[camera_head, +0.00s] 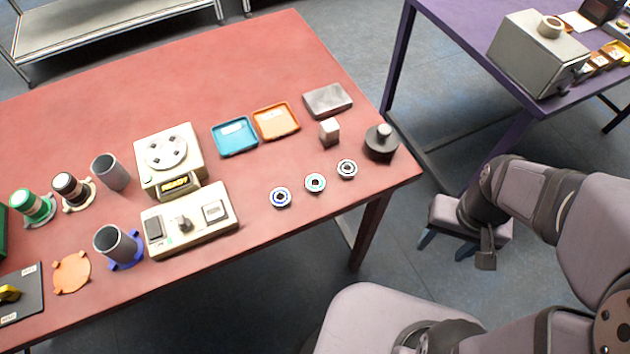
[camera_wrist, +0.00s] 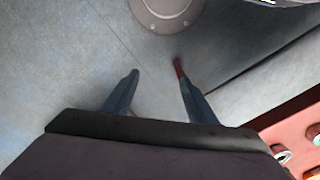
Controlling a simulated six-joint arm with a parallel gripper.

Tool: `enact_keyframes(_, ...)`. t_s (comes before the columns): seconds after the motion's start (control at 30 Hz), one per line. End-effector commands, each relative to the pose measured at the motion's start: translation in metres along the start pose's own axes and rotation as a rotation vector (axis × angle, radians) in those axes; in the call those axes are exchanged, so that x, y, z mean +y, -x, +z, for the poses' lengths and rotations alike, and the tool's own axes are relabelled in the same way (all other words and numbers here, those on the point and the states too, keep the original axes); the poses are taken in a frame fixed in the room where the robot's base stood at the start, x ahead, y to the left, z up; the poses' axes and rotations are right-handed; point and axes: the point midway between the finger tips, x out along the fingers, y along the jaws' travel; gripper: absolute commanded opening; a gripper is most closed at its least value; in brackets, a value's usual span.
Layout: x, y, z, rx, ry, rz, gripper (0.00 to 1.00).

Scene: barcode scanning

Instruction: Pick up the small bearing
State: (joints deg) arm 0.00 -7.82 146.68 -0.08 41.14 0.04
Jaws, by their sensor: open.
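Three round bearings lie apart in a slanted row near the front right of the red table: one with a blue ring (camera_head: 281,197), one with a green-teal ring (camera_head: 315,183) and one dark and white (camera_head: 347,169). They look close in size, so I cannot tell surely which is the small one. Parts of bearings also show at the right edge in the wrist view. My gripper (camera_head: 446,246) is off the table's right side, above the floor. In the wrist view its two fingers (camera_wrist: 156,68) are apart with nothing between them.
Behind the bearings stand a dark round weight (camera_head: 381,143), a small metal block (camera_head: 329,132), a grey slab (camera_head: 327,99), and orange (camera_head: 276,121) and blue (camera_head: 234,137) trays. A beige control box (camera_head: 190,222) is left of them. A purple table (camera_head: 470,40) stands at right.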

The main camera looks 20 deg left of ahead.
Motion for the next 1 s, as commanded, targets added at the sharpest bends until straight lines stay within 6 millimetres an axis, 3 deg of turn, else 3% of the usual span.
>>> enact_keyframes(0.17,-0.005,0.008,0.0,0.0,0.023,0.0,0.53)
enact_keyframes(0.37,-0.031,0.037,0.008,-0.036,0.145,0.003,0.53)
enact_keyframes(0.63,-0.086,0.083,0.041,-0.185,0.447,0.042,0.53)
enact_keyframes(1.0,-0.176,0.121,0.041,-0.231,0.845,0.085,0.53)
